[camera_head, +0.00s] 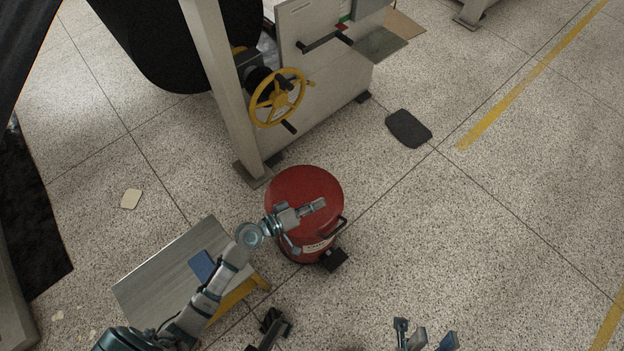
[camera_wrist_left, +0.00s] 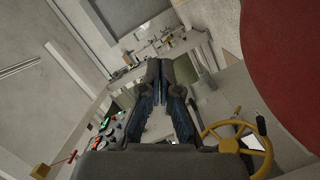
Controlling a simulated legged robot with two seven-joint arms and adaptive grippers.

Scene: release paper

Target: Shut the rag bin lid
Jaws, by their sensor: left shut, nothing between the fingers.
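The red rag bin (camera_head: 318,242) stands on the floor near the middle of the head view. Its round red lid (camera_head: 300,180) lies over the top and looks down; any small gap at the rim is hidden. My left gripper (camera_head: 318,204) is shut and empty over the lid; contact cannot be told. The left wrist view shows its fingers (camera_wrist_left: 158,95) together at the tips, with the red lid (camera_wrist_left: 285,55) at the upper right. My right gripper (camera_head: 433,341) is partly cut off at the bottom edge; its fingers look apart.
A low metal-topped step (camera_head: 165,275) with a blue item (camera_head: 202,265) stands left of the bin, under my left arm. Behind is a machine with a yellow handwheel (camera_head: 277,97). A dark mat (camera_head: 408,128) lies at the upper right. The floor right of the bin is clear.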

